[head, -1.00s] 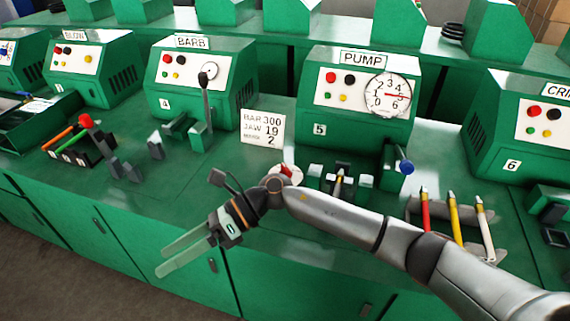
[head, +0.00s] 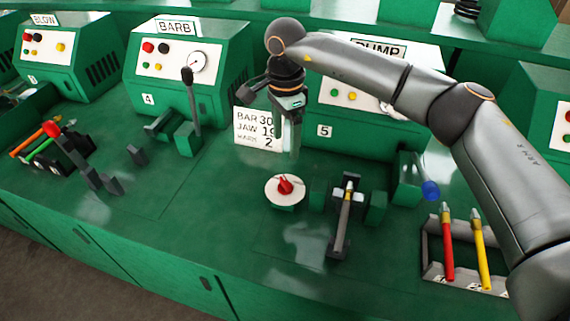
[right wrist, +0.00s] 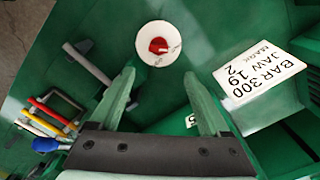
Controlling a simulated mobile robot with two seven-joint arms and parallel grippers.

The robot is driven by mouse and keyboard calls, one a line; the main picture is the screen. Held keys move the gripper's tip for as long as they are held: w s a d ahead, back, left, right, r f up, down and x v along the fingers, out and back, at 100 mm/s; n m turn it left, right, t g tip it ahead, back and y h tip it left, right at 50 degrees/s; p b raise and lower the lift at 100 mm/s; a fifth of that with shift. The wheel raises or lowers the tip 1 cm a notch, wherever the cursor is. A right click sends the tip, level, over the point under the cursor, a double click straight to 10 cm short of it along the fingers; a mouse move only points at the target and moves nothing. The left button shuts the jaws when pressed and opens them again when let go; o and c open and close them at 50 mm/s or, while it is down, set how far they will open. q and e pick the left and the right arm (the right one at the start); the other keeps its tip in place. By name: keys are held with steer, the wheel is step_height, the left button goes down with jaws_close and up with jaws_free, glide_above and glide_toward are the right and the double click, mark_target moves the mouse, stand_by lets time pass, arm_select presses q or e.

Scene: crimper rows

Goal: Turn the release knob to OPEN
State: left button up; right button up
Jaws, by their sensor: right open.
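The release knob (head: 285,184) is red and sits on a round white dial plate (head: 272,196) on the green bench in front of station 5. My right gripper (head: 290,152) points down, above and behind the knob, open and apart from it. In the right wrist view the knob (right wrist: 158,45) lies just beyond the open, empty fingertips (right wrist: 160,76), centred between them. Marks on the dial are too small to read. My left gripper is out of view.
A sign card (head: 258,131) stands close behind the gripper. A clamp with a dark bar (head: 342,222) and a blue-ended lever (head: 430,190) stand right of the knob.

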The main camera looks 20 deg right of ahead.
mark_target(286, 180)
steer(key=f, duration=0.6)
steer(key=f+p, duration=0.1)
steer(key=f, duration=0.5)
steer(key=shift+s+a+f+p, duration=0.1)
steer(key=shift+s+p, duration=0.1)
steer(key=shift+p, duration=0.1)
jaws_close()
